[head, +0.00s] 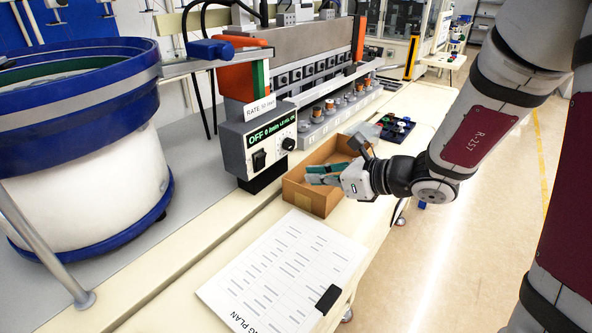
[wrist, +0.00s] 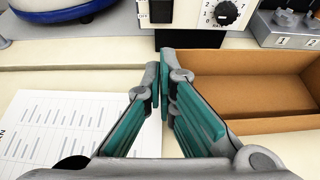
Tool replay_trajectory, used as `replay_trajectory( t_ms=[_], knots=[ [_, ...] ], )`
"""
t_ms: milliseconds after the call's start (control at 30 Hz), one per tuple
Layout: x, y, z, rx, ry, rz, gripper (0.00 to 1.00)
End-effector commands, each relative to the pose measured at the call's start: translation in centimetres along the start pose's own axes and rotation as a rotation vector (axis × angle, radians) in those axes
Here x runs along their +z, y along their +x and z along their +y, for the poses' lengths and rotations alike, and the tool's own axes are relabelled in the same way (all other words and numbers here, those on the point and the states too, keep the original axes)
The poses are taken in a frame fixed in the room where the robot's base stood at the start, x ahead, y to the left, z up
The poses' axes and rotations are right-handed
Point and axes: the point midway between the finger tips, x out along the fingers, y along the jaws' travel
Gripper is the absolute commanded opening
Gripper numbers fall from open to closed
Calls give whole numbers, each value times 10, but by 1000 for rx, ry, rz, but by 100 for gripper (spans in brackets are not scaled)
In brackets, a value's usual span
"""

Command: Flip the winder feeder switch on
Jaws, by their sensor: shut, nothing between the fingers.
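The winder feeder's control box (head: 262,143) is grey-white, with a green display that reads OFF. Its black rocker switch (head: 259,160) is on the front face, left of a round dial (head: 288,143). In the wrist view the switch (wrist: 161,11) is at the top edge, partly cut off, with the dial (wrist: 226,13) to its right. My gripper (head: 308,175) is shut and empty, with teal finger pads. It is over the cardboard box in the head view, to the right of and apart from the switch. In the wrist view its fingertips (wrist: 164,62) point toward the control box, below the switch.
An open cardboard box (head: 310,200) stands on the bench in front of the control box. A printed plan sheet (head: 285,265) with a black clip lies nearer. A blue-rimmed bowl feeder (head: 85,160) is at left. A numbered row of spools (head: 335,112) is behind.

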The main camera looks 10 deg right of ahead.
Motion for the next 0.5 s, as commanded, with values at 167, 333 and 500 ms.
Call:
replay_trajectory(
  t_ms=[167, 333, 500],
  knots=[
    [0, 30, 1, 6, -1, 1, 0],
    [0, 64, 1, 5, -1, 1, 0],
    [-1, 96, 2, 5, -1, 1, 0]
  ],
)
